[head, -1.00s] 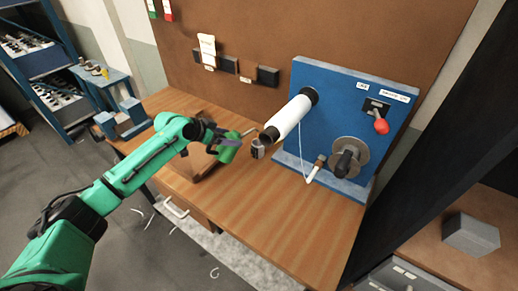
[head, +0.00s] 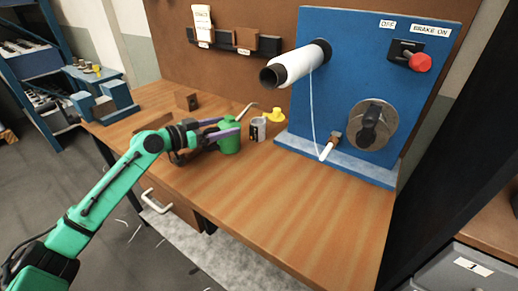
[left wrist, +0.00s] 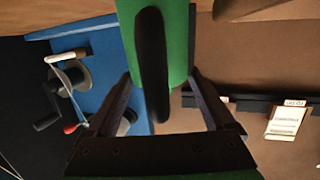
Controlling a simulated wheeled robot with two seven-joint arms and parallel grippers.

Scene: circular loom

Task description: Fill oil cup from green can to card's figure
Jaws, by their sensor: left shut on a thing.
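My left gripper (head: 208,134) is shut on the green can (head: 230,139), with its purple fingers at the can's upper part. The can looks upright, its thin spout (head: 248,111) pointing up and right; whether its base touches the bench I cannot tell. A small greyish cup with a dark marking (head: 258,130), likely the oil cup, stands just right of the can, apart from it. Its fill level is too small to read. In the left wrist view the can (left wrist: 177,45) and its black handle fill the space between the fingers. A card (head: 203,22) hangs on the brown board; its figure is unreadable.
A yellow piece (head: 274,115) lies behind the cup. The blue machine panel (head: 345,75) carries a white roll (head: 293,66) jutting over the bench, a red-knobbed lever (head: 420,62) and a crank disc (head: 372,125). The front of the wooden bench (head: 275,190) is clear.

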